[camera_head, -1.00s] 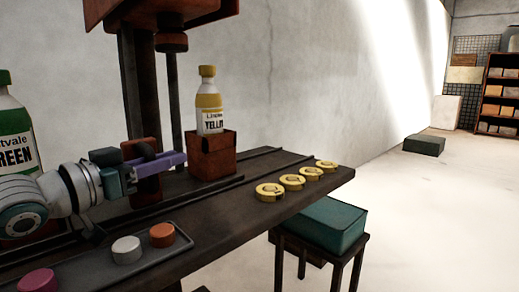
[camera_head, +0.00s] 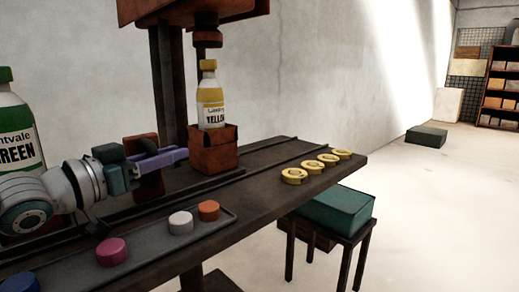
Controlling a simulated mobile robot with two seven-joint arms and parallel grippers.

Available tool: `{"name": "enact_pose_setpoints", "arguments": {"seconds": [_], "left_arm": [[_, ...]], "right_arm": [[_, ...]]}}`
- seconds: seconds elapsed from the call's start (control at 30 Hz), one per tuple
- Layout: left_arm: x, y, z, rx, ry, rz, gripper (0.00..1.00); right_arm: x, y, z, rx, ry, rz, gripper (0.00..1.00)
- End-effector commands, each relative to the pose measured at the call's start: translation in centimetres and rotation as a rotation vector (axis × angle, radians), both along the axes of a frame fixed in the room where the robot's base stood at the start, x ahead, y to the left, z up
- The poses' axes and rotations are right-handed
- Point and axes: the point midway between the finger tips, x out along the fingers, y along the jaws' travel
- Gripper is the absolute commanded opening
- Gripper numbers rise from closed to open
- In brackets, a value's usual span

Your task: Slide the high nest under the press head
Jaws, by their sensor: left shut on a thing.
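The high nest (camera_head: 212,158) is a rust-brown open box on the rail of the dark bench. A clear bottle with yellow contents and a yellow cap (camera_head: 210,95) stands upright in it. The press head (camera_head: 207,38) hangs above, in line with the bottle cap in this view, with a gap between. My left gripper (camera_head: 165,157), with purple fingers, is at the nest's left side, shut on a rust-brown upright piece (camera_head: 141,144) that moves with the nest. The fingers hide much of this piece. My right gripper is not in view.
A green bottle (camera_head: 18,135) stands at the far left behind my left arm. A grey tray (camera_head: 150,245) with coloured pucks lies along the bench front. Several yellow discs (camera_head: 293,176) sit at the bench's right end. A teal box (camera_head: 333,210) rests on a stool beyond it.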

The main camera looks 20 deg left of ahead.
Motion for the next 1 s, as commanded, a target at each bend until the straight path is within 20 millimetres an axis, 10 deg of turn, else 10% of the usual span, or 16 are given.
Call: {"name": "enact_pose_setpoints", "arguments": {"seconds": [0.13,0.17,0.27,0.63,1.0], "left_arm": [[0.0,0.0,0.3,0.000,-0.007,-0.002,0.00],[0.0,0.0,0.3,0.000,-0.007,-0.002,0.23],[0.0,0.0,0.2,0.000,-0.006,-0.001,0.35],[-0.6,0.1,0.1,0.000,-0.001,-0.001,0.35],[-5.4,1.1,0.2,0.000,0.001,-0.001,0.35]], "right_arm": [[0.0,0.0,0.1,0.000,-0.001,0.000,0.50],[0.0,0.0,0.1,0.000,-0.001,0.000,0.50],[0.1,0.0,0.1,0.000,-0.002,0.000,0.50],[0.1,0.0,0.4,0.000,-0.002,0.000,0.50],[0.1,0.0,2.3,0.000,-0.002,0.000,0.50]]}}
